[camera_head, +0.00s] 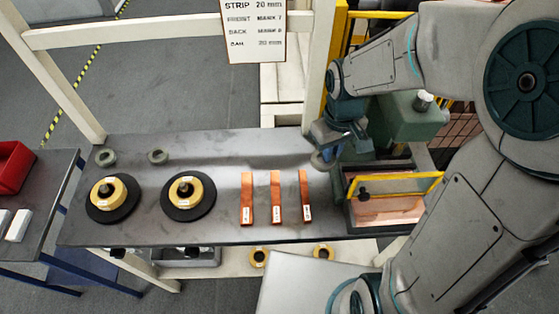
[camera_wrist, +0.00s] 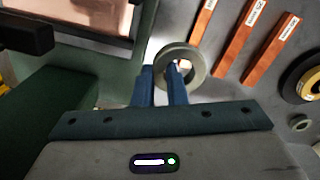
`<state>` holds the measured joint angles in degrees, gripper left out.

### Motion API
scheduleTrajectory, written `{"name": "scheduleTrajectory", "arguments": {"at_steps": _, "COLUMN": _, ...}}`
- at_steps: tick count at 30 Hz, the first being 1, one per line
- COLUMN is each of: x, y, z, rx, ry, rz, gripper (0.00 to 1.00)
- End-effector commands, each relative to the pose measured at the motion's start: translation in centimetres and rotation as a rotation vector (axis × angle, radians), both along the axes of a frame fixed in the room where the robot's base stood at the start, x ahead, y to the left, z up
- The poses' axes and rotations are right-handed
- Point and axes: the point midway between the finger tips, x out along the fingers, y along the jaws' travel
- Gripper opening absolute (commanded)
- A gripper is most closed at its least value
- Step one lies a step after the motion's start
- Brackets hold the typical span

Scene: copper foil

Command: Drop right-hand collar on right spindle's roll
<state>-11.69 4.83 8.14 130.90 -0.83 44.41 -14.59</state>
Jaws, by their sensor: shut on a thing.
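My gripper (camera_head: 326,148) is at the right end of the bench, beside the green machine. In the wrist view its blue fingers (camera_wrist: 162,72) are shut on the wall of a grey ring-shaped collar (camera_wrist: 194,58); the collar also shows in the head view (camera_head: 318,161), partly hidden by the fingers. The right spindle's roll (camera_head: 203,189) is yellow, on a black disc (camera_head: 189,213), well left of my gripper. The left spindle's roll (camera_head: 100,200) is alike. Two more grey collars lie behind the discs, one at left (camera_head: 105,157) and one at right (camera_head: 158,157).
Several copper strips (camera_head: 276,190) with white labels lie between the right disc and my gripper. The green machine (camera_head: 405,120), with a yellow-framed guard (camera_head: 398,187), stands close on the right. The bench's back middle is clear. A sign (camera_head: 254,30) hangs above.

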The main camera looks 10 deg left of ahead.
Motion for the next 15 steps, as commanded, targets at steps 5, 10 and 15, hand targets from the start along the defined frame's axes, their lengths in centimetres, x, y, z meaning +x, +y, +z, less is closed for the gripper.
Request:
{"name": "scheduleTrajectory", "arguments": {"at_steps": 5, "x": 0.9, "y": 2.0, "z": -1.2, "rx": -0.001, "ry": 0.003, "rz": 0.006, "gripper": 0.0}}
{"name": "scheduleTrajectory", "arguments": {"at_steps": 10, "x": 2.3, "y": 4.7, "z": -3.0, "rx": -0.001, "ry": 0.004, "rz": 0.006, "gripper": 0.0}}
{"name": "scheduleTrajectory", "arguments": {"at_steps": 15, "x": 3.7, "y": 7.4, "z": -4.8, "rx": 0.001, "ry": 0.003, "rz": 0.004, "gripper": 0.0}}
